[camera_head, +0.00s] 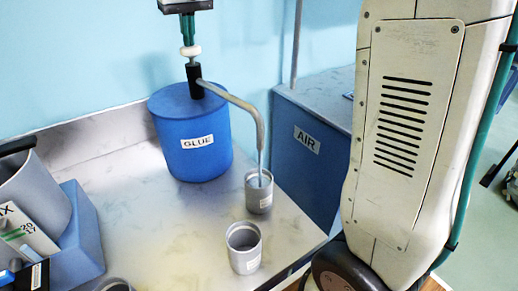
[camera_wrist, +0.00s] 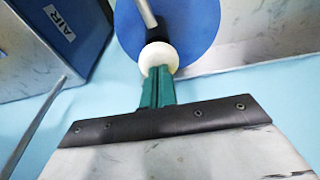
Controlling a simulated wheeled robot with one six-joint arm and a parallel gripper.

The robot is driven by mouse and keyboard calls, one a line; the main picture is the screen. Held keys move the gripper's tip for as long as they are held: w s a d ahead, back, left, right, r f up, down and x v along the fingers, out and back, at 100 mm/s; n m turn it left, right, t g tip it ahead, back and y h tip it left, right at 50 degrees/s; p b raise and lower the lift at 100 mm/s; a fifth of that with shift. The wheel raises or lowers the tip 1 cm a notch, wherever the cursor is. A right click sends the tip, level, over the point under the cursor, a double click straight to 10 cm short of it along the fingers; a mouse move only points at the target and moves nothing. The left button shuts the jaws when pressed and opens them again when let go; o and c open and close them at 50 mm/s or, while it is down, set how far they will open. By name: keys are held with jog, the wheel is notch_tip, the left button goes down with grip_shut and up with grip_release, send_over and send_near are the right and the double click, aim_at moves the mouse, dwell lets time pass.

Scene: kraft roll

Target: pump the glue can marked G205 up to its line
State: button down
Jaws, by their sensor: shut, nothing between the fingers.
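The blue drum labelled GLUE (camera_head: 188,155) stands on the bench at the wall; its top also shows in the wrist view (camera_wrist: 200,25). Its pump has a white knob (camera_head: 190,51) and a bent grey spout (camera_head: 240,103). A small grey can (camera_head: 258,198) stands upright under the spout tip, and a thin pale strand runs from the tip into it. A second grey can (camera_head: 243,258) stands in front. Both labels are too small to read. My gripper (camera_head: 188,38) is shut and empty, its green fingertips (camera_wrist: 158,82) at the top of the white knob (camera_wrist: 158,58), seemingly touching it.
A blue box labelled AIR (camera_head: 308,155) stands right of the bench. A blue holder (camera_head: 85,240) with a grey container (camera_head: 38,195) and packets is at the left. Another can's rim (camera_head: 115,285) shows at the bottom edge. The bench middle is clear.

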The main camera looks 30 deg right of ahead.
jog(key=shift+f, duration=0.35)
jog(key=shift+w+v, duration=0.25)
jog(key=shift+v, duration=0.95)
jog(key=shift+w+v, duration=0.25)
jog(key=shift+v, duration=0.95)
jog(key=shift+w+v, duration=0.25)
jog(key=shift+v, duration=0.95)
jog(key=shift+r, duration=0.15)
jog(key=shift+s+x, duration=0.25)
jog(key=shift+x, duration=0.85)
jog(key=shift+w+v, duration=0.2)
jog(key=shift+v, duration=0.9)
jog(key=shift+w+r, duration=0.1)
jog(key=shift+r, duration=0.05)
jog(key=v, duration=0.3)
jog(key=w+v, duration=0.1)
jog(key=v, duration=0.1)
jog(key=shift+r, duration=0.5)
